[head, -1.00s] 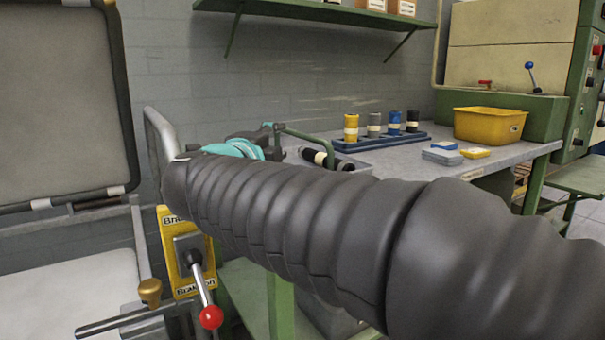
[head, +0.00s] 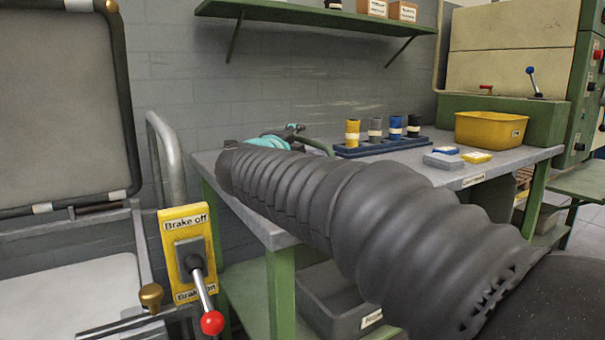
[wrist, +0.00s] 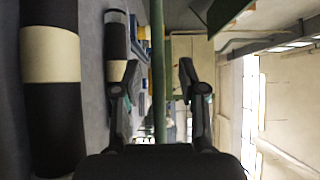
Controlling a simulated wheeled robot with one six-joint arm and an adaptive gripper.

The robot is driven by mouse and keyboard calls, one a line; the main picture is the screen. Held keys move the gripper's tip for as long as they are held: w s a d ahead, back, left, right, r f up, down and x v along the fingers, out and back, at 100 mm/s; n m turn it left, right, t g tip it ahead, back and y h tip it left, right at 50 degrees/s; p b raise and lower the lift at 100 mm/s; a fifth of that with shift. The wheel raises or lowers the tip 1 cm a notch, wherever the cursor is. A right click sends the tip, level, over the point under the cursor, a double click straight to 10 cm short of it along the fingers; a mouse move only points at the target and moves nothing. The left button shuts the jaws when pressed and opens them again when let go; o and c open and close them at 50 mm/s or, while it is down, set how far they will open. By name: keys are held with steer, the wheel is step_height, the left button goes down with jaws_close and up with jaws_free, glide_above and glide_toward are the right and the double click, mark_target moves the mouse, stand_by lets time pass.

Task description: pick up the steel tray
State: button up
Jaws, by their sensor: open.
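A green bar (head: 318,146), which looks like a handle of the steel tray, shows just past my gripper (head: 290,129) on the bench in the head view. My arm hides most of the tray there. In the wrist view the green bar (wrist: 158,55) runs between the two open fingers of my gripper (wrist: 160,76). I cannot tell whether either finger touches it. A grey surface (wrist: 91,60), likely the tray floor, lies at the left with black cylinders (wrist: 52,55) with cream bands on it.
A blue rack (head: 385,146) with several coloured cylinders stands behind on the bench (head: 240,197). A yellow bin (head: 490,130) and small blue and yellow boxes (head: 460,158) are to the right.

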mark_target(300, 139)
steer(key=x, duration=0.3)
steer(key=shift+w+f, duration=0.1)
jaws_close()
steer(key=shift+r, duration=0.2)
